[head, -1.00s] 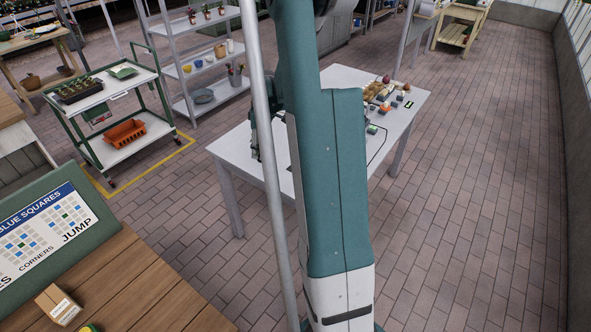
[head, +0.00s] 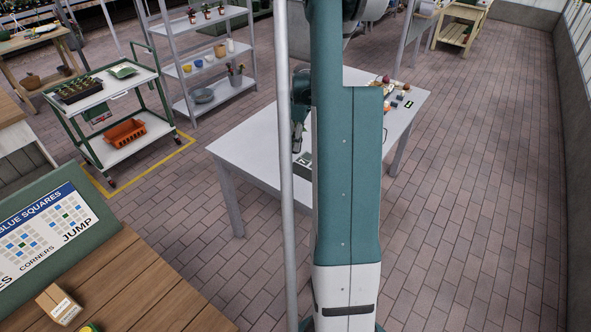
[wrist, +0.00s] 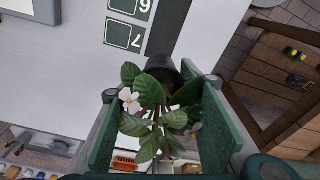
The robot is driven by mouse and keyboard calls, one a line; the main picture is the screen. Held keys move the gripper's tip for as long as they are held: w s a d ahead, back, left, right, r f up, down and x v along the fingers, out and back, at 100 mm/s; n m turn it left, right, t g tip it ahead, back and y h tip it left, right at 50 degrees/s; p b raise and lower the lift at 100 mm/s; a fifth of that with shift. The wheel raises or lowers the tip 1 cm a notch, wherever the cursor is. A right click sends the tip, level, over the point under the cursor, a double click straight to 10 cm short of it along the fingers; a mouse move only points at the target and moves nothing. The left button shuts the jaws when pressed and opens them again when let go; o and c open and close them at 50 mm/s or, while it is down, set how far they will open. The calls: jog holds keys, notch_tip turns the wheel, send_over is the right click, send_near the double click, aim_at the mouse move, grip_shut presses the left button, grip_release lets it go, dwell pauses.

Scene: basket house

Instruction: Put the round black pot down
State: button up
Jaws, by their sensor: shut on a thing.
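The round black pot (wrist: 160,66) holds a leafy plant with white flowers (wrist: 131,100). The leaves cover much of the pot in the wrist view. My gripper (wrist: 162,88) has its two green-padded fingers on either side of the pot and is shut on it. In the head view my gripper (head: 299,125) is over the white table (head: 240,150), partly hidden by my arm and a grey pole. The pot cannot be made out there. Whether the pot touches the table is unclear.
Green number cards (wrist: 124,36) and a dark strip (wrist: 168,28) lie on the white surface in the wrist view. Small items (head: 401,90) stand at the table's far right end. The table's left part looks clear. A green cart (head: 110,110) stands left.

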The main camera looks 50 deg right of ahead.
jog(key=shift+f, duration=0.1)
jog(key=shift+f, duration=3)
jog(key=shift+f, duration=0.15)
jog(key=shift+f+b, duration=0.35)
jog(key=shift+f, duration=1.4)
jog(key=shift+f, duration=0.15)
jog(key=o, duration=0.9)
jog(key=r, duration=0.4)
jog(key=s+r, duration=0.1)
jog(key=r, duration=0.7)
jog(key=shift+s+d+r+p, duration=0.15)
jog(key=shift+s+p, duration=0.05)
jog(key=shift+p, duration=0.2)
